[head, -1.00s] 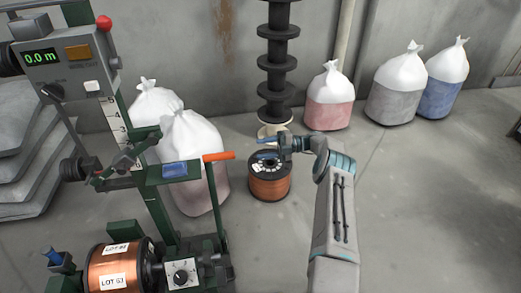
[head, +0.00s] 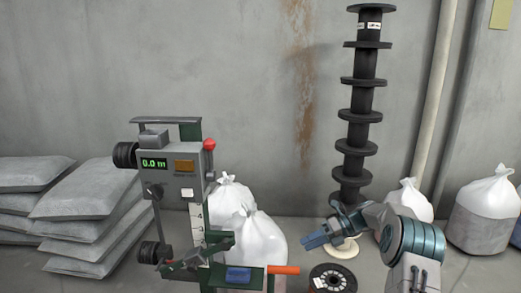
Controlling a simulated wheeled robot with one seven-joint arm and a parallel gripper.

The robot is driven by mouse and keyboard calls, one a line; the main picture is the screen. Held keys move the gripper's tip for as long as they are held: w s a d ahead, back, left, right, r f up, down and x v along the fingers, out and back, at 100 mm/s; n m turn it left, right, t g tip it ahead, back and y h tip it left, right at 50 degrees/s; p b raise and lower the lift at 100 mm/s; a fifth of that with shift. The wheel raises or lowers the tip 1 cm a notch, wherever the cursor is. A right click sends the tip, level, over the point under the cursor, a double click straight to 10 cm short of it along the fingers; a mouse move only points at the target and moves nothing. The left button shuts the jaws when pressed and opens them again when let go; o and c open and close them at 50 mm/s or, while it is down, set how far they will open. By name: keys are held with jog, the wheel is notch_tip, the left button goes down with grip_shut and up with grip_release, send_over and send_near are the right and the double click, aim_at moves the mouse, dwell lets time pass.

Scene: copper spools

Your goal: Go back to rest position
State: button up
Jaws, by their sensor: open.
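My gripper (head: 322,236) is at the lower right of the head view, its blue fingers pointing left. It is open and nothing shows between its fingers. A dark-flanged spool (head: 332,279) stands below it, cut off by the bottom edge; its side is out of view. The gripper is apart from the spool, above it in the picture. The tall black stack of empty spools (head: 358,128) rises behind the gripper, its pale base (head: 345,249) partly hidden by my arm.
The winding machine (head: 180,185) reads 0.0 m, with an orange handle (head: 283,269) at lower right. White-topped sacks (head: 262,240) stand behind it. Grey sacks (head: 85,195) are piled left. More sacks (head: 487,212) and a pipe (head: 435,90) are right.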

jog(key=s+a+r+n+h+p, duration=0.2)
jog(key=s+r+n+h+p, duration=0.25)
jog(key=s+r+n, duration=0.45)
jog(key=s+a+r+n+h+p, duration=0.4)
jog(key=s+r, duration=0.3)
jog(key=r, duration=0.4)
jog(key=s+d+r+n+t+h+p, duration=0.2)
jog(key=s+r+n+p, duration=0.3)
jog(key=s+n, duration=0.3)
jog(key=s+d+r+n+t+h+p, duration=0.2)
jog(key=s+r+n+p, duration=0.3)
jog(key=s, duration=0.8)
jog(key=shift+s+d+n, duration=0.15)
jog(key=shift+d+n, duration=0.1)
jog(key=shift+n, duration=1.45)
jog(key=shift+r, duration=0.1)
